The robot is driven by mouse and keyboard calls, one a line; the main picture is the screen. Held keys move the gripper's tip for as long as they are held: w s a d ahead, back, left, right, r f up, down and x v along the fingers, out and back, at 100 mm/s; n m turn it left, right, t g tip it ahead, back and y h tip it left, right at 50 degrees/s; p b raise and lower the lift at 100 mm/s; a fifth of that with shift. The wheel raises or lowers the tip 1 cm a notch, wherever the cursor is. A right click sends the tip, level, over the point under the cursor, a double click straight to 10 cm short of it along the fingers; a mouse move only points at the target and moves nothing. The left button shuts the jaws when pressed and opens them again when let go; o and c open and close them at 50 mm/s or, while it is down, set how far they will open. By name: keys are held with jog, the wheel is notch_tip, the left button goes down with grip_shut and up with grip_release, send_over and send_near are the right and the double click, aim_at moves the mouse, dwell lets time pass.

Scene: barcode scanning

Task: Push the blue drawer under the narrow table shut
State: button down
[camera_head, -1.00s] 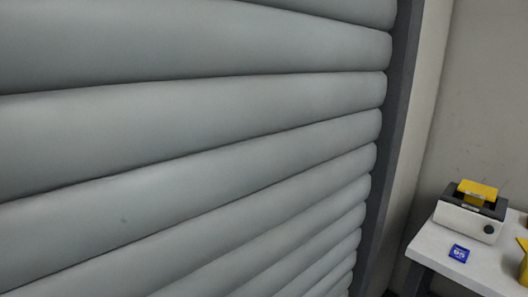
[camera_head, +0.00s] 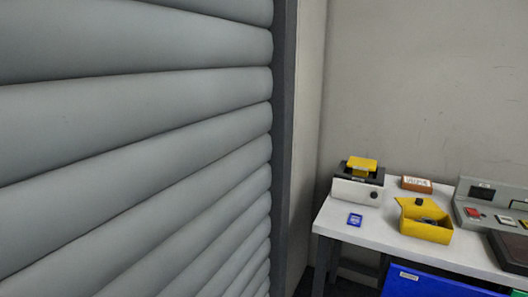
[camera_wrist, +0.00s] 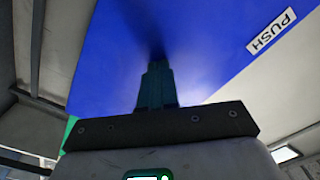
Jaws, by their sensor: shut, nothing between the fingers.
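In the head view, the blue drawer (camera_head: 440,284) shows at the bottom right under the narrow white table (camera_head: 335,222). A small white label is on it, and the picture edge cuts off its lower part. How far out it stands cannot be told. My gripper (camera_wrist: 157,68) shows only in the wrist view, shut and empty. Its fingertips are in front of a large blue surface (camera_wrist: 215,45) with a white "PUSH" label, and shadow darkens the surface there. I cannot tell whether they touch, or whether this surface is the drawer.
A grey ribbed shutter (camera_head: 130,150) fills the left of the head view, ending at a dark post (camera_head: 285,130).

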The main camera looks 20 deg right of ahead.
jog(key=shift+w+d, duration=0.15)
jog(key=shift+d, duration=0.05)
jog(key=shift+w+d, duration=0.25)
jog(key=shift+w+d+b, duration=0.25)
jog(key=shift+b, duration=0.2)
jog(key=shift+w+d, duration=0.2)
jog(key=shift+d, duration=0.05)
jog(key=shift+w+d+b, duration=0.45)
jog(key=shift+d+b, duration=0.1)
jog(key=shift+b, duration=0.05)
jog(key=shift+w+d, duration=0.15)
jog(key=p+v, duration=0.5)
jog(key=v, duration=0.8)
jog(key=shift+p, duration=0.35)
